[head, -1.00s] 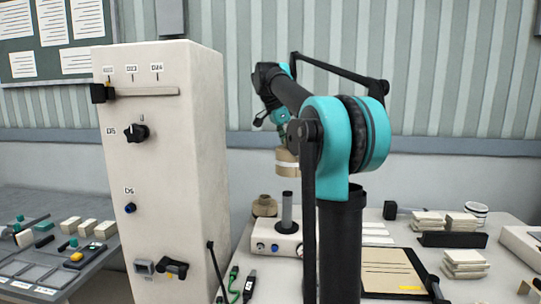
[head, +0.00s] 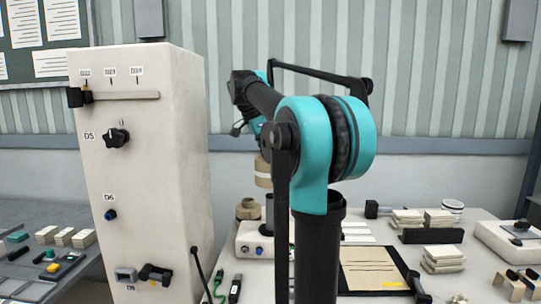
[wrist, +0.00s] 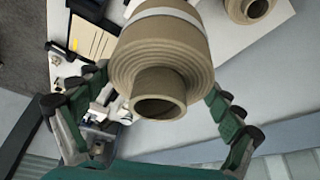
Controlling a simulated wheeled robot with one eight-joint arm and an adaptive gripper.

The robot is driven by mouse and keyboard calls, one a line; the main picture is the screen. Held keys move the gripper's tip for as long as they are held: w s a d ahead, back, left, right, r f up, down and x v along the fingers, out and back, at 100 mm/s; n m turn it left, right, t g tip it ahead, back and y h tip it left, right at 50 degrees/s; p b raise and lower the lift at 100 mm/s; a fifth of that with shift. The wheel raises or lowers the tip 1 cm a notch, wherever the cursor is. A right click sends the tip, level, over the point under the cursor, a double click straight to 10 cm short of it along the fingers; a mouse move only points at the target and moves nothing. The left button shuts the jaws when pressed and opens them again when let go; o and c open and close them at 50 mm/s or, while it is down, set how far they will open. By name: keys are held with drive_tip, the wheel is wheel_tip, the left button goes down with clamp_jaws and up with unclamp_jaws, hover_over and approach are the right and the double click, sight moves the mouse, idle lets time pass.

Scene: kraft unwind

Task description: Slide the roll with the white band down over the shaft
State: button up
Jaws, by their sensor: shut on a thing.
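The brown kraft roll with the white band (head: 264,172) hangs from my gripper. It is large in the wrist view (wrist: 165,50), its core end facing the camera. My gripper (wrist: 150,105) has a finger on each side of the roll and is shut on it. In the head view my arm partly hides the gripper and roll. The dark upright shaft (head: 269,213) stands on a white base (head: 249,240) below the roll. The roll's lower edge is close to the shaft's top; I cannot tell whether they touch or line up exactly.
A second brown roll (head: 248,209) sits just behind and left of the shaft. A tall white cabinet (head: 140,180) with knobs stands close on the left. A clipboard (head: 372,268) and stacks of pale blocks (head: 442,258) lie to the right.

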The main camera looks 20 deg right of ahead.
sight(258, 176)
drive_tip(key=shift+f, duration=7.7)
drive_tip(key=shift+f, duration=0.8)
drive_tip(key=o, duration=0.8)
drive_tip(key=shift+o, duration=0.2)
drive_tip(key=v, duration=1.1)
drive_tip(key=shift+a+r, duration=0.1)
drive_tip(key=shift+r, duration=0.3)
drive_tip(key=shift+s+r, duration=0.1)
